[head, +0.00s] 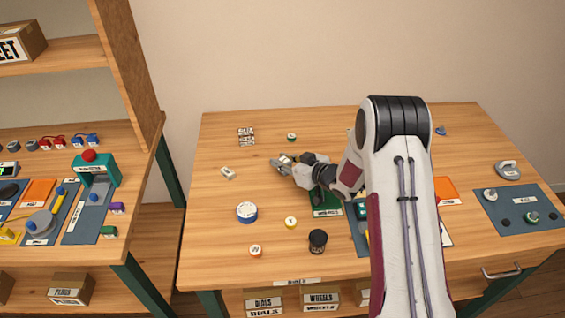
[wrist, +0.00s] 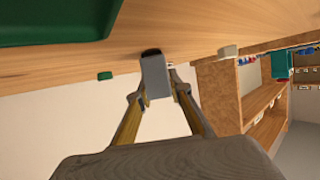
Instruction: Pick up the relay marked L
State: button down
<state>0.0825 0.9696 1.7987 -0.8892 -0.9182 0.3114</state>
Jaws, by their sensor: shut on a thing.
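My gripper (head: 281,163) reaches to the left over the upper middle of the right-hand table, low near its top. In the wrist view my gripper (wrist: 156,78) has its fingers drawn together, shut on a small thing. The fingers hide most of that thing, and I cannot read a mark on it or tell if it is the relay marked L. A small pale block (head: 228,172) lies apart, left of the gripper. It also shows in the wrist view (wrist: 228,51).
A green tray (head: 326,211) lies under my arm.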

aim_at(282, 158)
jog(key=shift+r, duration=4.9)
